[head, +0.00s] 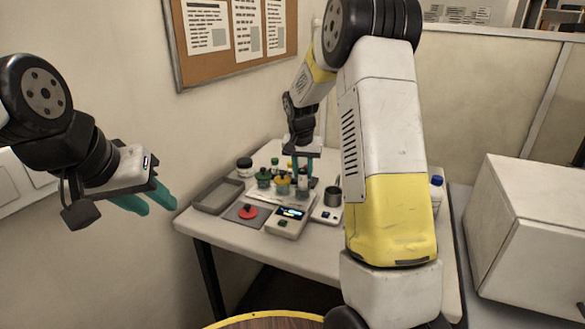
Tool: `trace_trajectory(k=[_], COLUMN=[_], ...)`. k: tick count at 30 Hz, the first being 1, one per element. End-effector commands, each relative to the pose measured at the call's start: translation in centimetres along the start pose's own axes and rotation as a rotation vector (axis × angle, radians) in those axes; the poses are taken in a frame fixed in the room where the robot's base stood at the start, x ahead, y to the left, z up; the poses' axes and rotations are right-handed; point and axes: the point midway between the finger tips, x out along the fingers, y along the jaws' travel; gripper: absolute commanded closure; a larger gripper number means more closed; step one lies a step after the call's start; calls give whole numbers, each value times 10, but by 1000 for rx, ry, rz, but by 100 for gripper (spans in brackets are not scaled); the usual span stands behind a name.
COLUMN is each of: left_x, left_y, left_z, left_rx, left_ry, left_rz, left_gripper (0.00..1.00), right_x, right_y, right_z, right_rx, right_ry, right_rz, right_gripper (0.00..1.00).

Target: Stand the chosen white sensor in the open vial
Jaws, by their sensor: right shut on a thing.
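My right gripper (302,178) points down over the small containers on the table, with its teal fingers close together. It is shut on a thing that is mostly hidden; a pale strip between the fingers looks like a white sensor. Small vials and jars stand just below and to the left, among them a yellowish one (283,184) and a green-topped one (263,178). Which vial is the open one is too small to tell, and whether the held thing touches one cannot be told. My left gripper (150,206) is open and empty, off the table's left side.
On the white table (235,249) are a grey tray (218,196), a red disc (248,212), a device with a lit screen (289,215) and a metal cup (332,196). A blue-capped bottle (437,190) stands right, partly behind my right arm. A white box (525,230) is further right.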

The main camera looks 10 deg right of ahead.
Motion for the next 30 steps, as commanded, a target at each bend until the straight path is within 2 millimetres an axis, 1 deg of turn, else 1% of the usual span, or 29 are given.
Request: trace_trajectory(k=[4,5,7,8,17,20,23,30], left_x=[0,0,0,0,0,0,0,0], left_y=[0,0,0,0,0,0,0,0], left_z=[0,0,0,0,0,0,0,0], left_rx=[0,0,0,0,0,0,0,0], left_ry=[0,0,0,0,0,0,0,0], left_rz=[0,0,0,0,0,0,0,0], left_gripper=[64,64,64,64,64,64,64,64], right_x=[3,3,3,3,2,-5,-20,-72], right_y=[0,0,0,0,0,0,-1,-1], right_z=[1,1,1,1,0,0,-1,-1], right_rx=[0,0,0,0,0,0,0,1], right_ry=[0,0,0,0,0,1,3,4], right_rz=[0,0,0,0,-1,-1,-2,-3], right_gripper=[100,66,52,50,50,50,50,50])
